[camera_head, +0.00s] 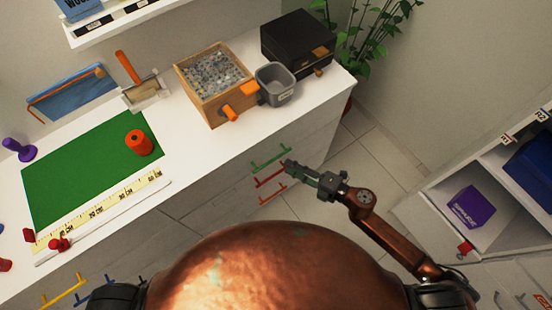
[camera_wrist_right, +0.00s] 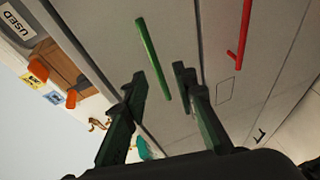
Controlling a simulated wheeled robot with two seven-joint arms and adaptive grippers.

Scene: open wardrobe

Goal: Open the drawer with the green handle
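The green handle (camera_head: 270,158) is a bar on the upper part of the white cabinet front, below the counter. Its drawer looks shut. My right gripper (camera_head: 291,167) is just right of the green and red handles in the head view. In the right wrist view the green handle (camera_wrist_right: 153,58) runs between and beyond the two fingertips of my right gripper (camera_wrist_right: 159,78). The fingers are apart, with a gap on each side of the bar; whether either touches it I cannot tell. My left gripper is not in view.
A red handle (camera_head: 270,177) and an orange-red handle (camera_head: 272,194) sit below the green one. Yellow and blue handles are at lower left. The counter holds a wooden box (camera_head: 215,85), grey bin (camera_head: 274,86) and green mat (camera_head: 75,180). An open wardrobe shelf (camera_head: 500,230) stands right.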

